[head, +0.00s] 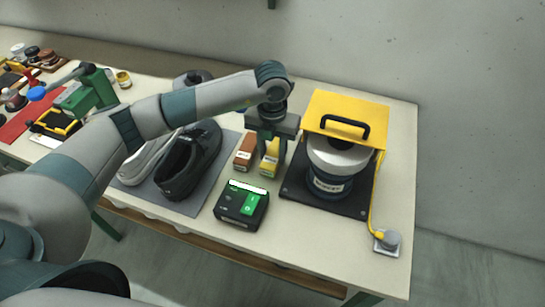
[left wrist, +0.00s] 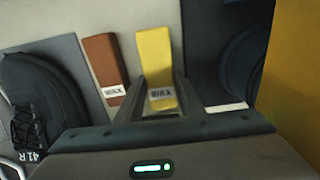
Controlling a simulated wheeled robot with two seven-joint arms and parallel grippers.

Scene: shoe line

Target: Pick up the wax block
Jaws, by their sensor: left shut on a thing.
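Two wax blocks stand side by side on the table. The brown wax block (head: 245,151) is on the left, and it also shows in the left wrist view (left wrist: 104,64). The yellow wax block (head: 269,158) is on the right; in the left wrist view the yellow block (left wrist: 155,62) lies between my fingers. My left gripper (head: 268,152) points down over the blocks and is shut on the yellow one; its fingers (left wrist: 156,103) sit on both sides of that block. The brown block is just beside the left finger. My right gripper is not in view.
A black-and-green box (head: 242,205) stands in front of the blocks. To the right, a yellow-hooded machine (head: 342,112) with a round drum stands on a black base.

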